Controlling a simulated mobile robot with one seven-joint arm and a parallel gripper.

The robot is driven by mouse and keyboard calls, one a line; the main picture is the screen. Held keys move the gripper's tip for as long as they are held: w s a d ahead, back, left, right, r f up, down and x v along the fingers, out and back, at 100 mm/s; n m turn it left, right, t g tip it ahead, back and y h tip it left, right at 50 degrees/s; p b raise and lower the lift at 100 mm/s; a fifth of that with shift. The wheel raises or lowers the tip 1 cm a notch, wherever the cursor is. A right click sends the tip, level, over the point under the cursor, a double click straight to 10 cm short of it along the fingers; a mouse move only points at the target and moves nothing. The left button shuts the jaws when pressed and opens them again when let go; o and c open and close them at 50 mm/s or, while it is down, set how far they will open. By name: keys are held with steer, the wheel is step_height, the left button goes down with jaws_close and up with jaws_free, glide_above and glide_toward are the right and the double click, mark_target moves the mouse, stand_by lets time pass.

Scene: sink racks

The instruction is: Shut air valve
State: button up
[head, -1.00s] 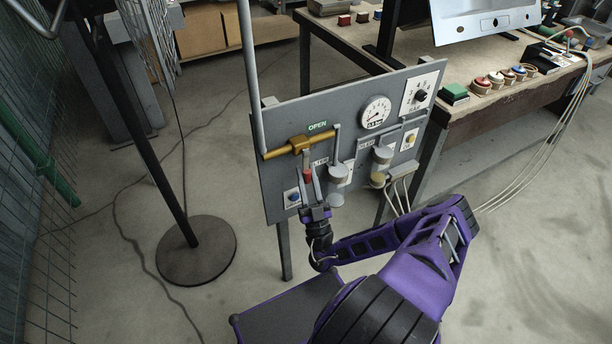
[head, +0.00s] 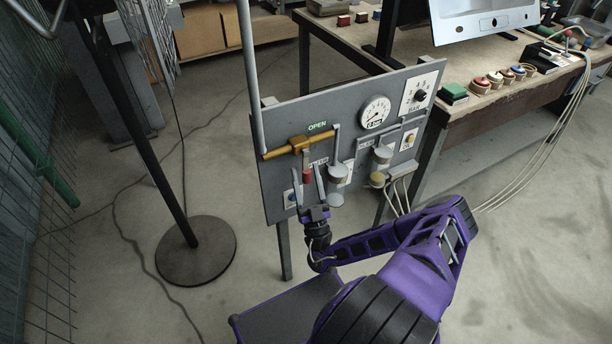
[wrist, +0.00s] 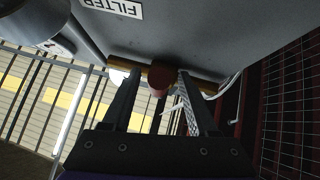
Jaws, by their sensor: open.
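The air valve is a brass-coloured body (head: 300,143) on a horizontal pipe at the upper left of the grey panel. Its lever hangs down below it and ends in a red grip (head: 307,176). The "OPEN" label (head: 317,126) is above the valve. My gripper (head: 306,172) is open in front of the panel, its fingers on either side of the red grip. In the wrist view, the red grip (wrist: 157,80) shows between the two spread fingertips (wrist: 158,72), nearer the left-right middle. I see no clear contact with either finger.
A pressure gauge (head: 375,112), a dial knob (head: 421,95) and grey filter housings (head: 339,174) sit on the panel to the right. A blue button (head: 292,197) is close to the left finger. A black stand (head: 196,250) is on the floor at left.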

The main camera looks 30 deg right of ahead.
mark_target(307, 179)
steer(key=shift+s+a+f, duration=0.1)
steer(key=shift+s+f, duration=0.25)
steer(key=shift+f, duration=0.1)
steer(key=v, duration=0.4)
steer(key=shift+s+a, duration=0.1)
steer(key=shift+s, duration=0.5)
steer(key=s+a, duration=0.2)
steer(key=s, duration=0.8)
steer(key=shift+s+a, duration=0.15)
steer(key=shift+s, duration=0.15)
steer(key=shift+r, duration=0.1)
